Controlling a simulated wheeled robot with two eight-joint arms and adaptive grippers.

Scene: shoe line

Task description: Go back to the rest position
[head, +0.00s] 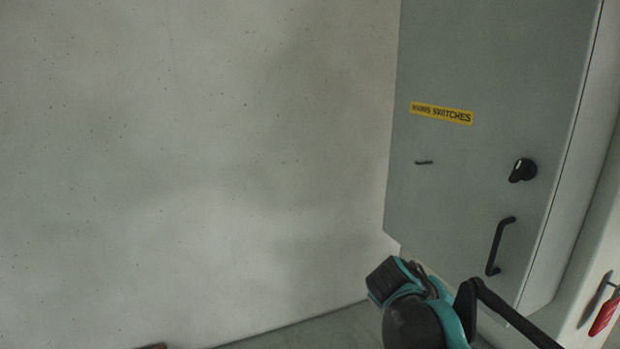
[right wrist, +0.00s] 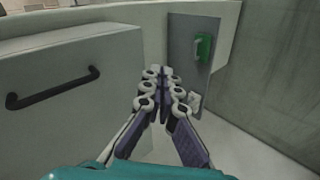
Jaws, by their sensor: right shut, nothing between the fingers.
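My right gripper (right wrist: 161,72) shows in the right wrist view with its two fingers pointing away from the camera. The fingertips are together and nothing is between them. In the head view, a teal and black part of my arm (head: 412,312) shows at the bottom, in front of the lower part of a grey cabinet (head: 470,60). The fingers cannot be made out there. My left gripper is in neither view.
The cabinet has a yellow label (head: 442,113), a black knob (head: 523,170) and a black handle (head: 500,246). A red object (head: 603,318) is at the lower right. In the wrist view, a box-like front with a black handle (right wrist: 52,89) stands left of the gripper; a green object (right wrist: 204,47) is beyond.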

